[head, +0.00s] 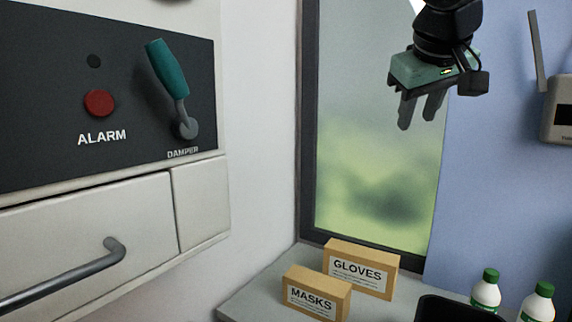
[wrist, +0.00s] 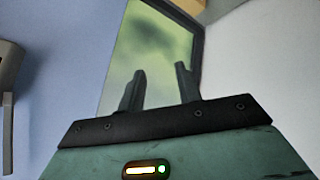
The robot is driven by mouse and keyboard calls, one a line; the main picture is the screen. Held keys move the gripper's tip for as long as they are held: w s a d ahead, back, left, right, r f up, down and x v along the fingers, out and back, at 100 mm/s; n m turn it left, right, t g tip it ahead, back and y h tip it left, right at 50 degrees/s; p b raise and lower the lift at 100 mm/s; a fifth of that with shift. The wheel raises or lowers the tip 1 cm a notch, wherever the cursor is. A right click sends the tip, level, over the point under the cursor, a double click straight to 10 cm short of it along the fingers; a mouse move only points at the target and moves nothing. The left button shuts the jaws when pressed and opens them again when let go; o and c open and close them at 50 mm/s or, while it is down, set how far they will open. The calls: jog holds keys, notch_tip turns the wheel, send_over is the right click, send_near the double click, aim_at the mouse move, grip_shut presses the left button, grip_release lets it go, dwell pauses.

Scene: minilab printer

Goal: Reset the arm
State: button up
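My gripper (head: 421,110) hangs at the upper right of the head view, in front of the window and well above the counter. Its two dark fingers point down and have a gap between them. In the wrist view the fingers (wrist: 160,87) stand apart with only the window behind them, so the gripper is open and empty. It touches nothing.
At left is a panel with a red alarm button (head: 99,103) and a teal-handled damper lever (head: 168,70). Masks (head: 315,294) and gloves (head: 361,268) boxes and two white bottles (head: 486,291) stand on the counter (head: 262,286). A grey device (head: 560,108) is on the right wall.

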jog(key=s+a+f+n+g+y+p, duration=0.1)
jog(key=s+a+f, duration=0.2)
jog(key=f, duration=0.2)
jog(key=s+a+f+n+g+y, duration=0.1)
jog(key=s+a+f+g, duration=0.15)
jog(key=f, duration=0.25)
jog(key=s+a+f+n+g+p, duration=0.2)
jog(key=s+f+g+p, duration=0.1)
jog(key=s+f, duration=1.4)
jog(key=s+g, duration=0.1)
jog(key=s, duration=0.2)
jog(key=shift+s+f+n, duration=0.25)
jog(key=shift+f+n, duration=0.1)
jog(key=shift+n, duration=0.05)
jog(key=shift+g, duration=0.25)
